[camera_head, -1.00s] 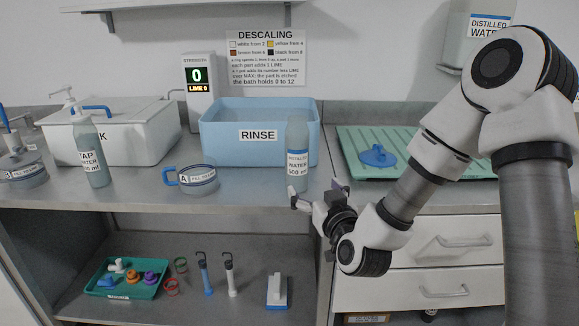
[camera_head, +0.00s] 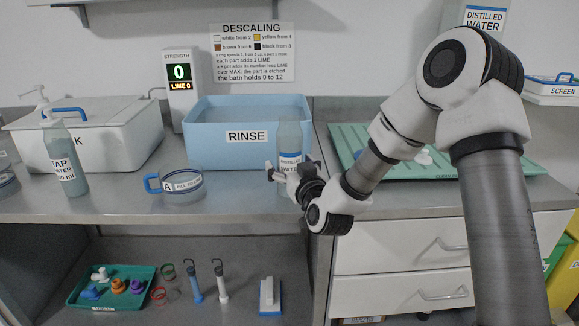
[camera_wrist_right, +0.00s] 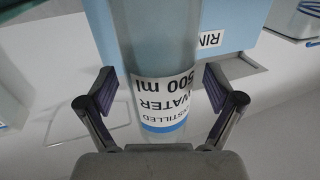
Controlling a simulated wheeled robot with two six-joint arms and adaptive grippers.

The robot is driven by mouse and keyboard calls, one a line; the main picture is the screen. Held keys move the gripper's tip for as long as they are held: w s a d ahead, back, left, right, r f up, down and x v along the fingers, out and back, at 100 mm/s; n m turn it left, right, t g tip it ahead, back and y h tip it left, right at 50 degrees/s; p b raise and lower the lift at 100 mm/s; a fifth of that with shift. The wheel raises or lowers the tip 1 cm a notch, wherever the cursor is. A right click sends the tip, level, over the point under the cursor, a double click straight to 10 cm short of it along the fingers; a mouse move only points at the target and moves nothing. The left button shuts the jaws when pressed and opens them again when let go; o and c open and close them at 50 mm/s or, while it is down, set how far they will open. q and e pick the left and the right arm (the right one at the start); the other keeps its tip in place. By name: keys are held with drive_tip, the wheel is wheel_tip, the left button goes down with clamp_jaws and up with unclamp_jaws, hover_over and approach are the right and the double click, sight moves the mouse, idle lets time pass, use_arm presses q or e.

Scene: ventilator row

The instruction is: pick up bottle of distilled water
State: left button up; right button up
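The bottle of distilled water (camera_head: 290,143) stands upright on the steel counter, in front of the blue RINSE tub. It is grey and translucent, with a white and blue label. My right gripper (camera_head: 287,170) is at its lower part. In the right wrist view the bottle (camera_wrist_right: 165,60) stands between the two spread fingers of the right gripper (camera_wrist_right: 160,90). Narrow gaps seem to show on both sides, so the gripper is open around the bottle. My left gripper is not in view.
The RINSE tub (camera_head: 215,150) is close behind the bottle. A jug with a blue handle (camera_head: 183,188) and a tap water bottle (camera_head: 64,165) stand to the left. A green ribbed mat (camera_head: 345,150) lies to the right. Below, a shelf holds a green tray (camera_head: 75,297).

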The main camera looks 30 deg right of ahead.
drive_tip(key=c, duration=1.5)
drive_tip(key=shift+o, duration=0.2)
drive_tip(key=shift+w+r, duration=0.1)
drive_tip(key=shift+r, duration=0.05)
